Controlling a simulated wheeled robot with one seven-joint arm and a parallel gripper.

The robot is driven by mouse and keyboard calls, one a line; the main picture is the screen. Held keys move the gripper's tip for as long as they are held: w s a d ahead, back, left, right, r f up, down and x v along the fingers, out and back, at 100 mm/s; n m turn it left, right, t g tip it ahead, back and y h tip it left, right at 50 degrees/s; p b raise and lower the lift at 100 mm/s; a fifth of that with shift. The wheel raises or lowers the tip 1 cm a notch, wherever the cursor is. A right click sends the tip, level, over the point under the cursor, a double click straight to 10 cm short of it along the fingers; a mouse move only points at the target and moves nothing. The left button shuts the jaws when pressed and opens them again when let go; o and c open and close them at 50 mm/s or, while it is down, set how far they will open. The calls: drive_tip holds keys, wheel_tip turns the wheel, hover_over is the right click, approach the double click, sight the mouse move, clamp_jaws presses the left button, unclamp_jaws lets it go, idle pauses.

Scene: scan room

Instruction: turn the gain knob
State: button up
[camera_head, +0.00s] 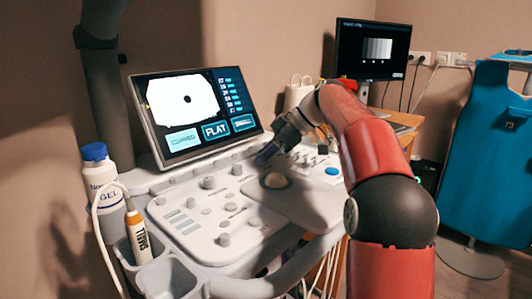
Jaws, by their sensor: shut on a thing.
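The ultrasound console (190,225) stands left of centre, its sloping panel bearing several grey knobs. Knobs show at the panel's upper middle (208,182), to the right of that (237,169) and near the front edge (224,240). Their labels are too small to read, so I cannot tell which is the gain knob. My gripper (264,158) reaches in from the right to the panel's back part, below the screen's right corner. It is shut on a knob there, which the fingers mostly hide.
A tilted screen (200,112) reading "FLAT" rises behind the panel. A trackball (275,181) lies just below my gripper. A gel bottle (104,175) and an orange-and-white probe (137,235) stand at the left.

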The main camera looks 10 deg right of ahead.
idle(0.4)
drive_tip(key=o, duration=1)
drive_tip(key=shift+c, duration=0.2)
drive_tip(key=shift+r, duration=0.1)
drive_tip(key=v, duration=0.7)
drive_tip(key=shift+d+r, duration=0.15)
drive_tip(key=shift+d, duration=0.15)
